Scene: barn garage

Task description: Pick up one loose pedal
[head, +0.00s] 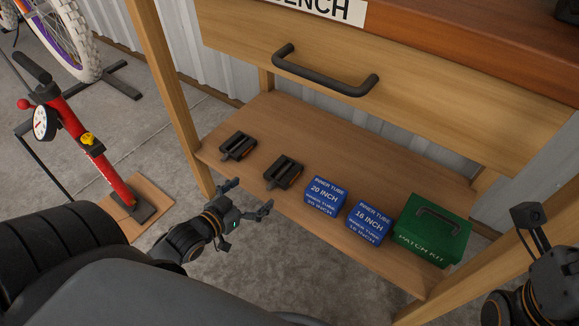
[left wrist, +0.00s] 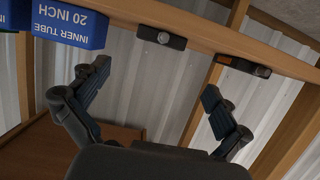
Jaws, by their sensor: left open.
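Two loose black pedals lie on the lower wooden shelf (head: 330,175) of the bench. The left pedal (head: 238,146) is farther from me; the right pedal (head: 284,172) is nearer the blue boxes. Both pedals show along the shelf edge in the left wrist view, one near the top middle (left wrist: 160,38) and one to its right (left wrist: 243,66). My left gripper (head: 248,197) is open and empty, just in front of the shelf edge near the right pedal, touching neither. My right gripper (head: 530,216) is partly in view at the lower right, away from the pedals.
A blue 20 inch inner tube box (head: 325,195), a blue 16 inch box (head: 369,221) and a green patch kit (head: 433,228) stand right of the pedals. A drawer (head: 400,75) hangs above. A wooden leg (head: 170,95) and red pump (head: 90,150) are left.

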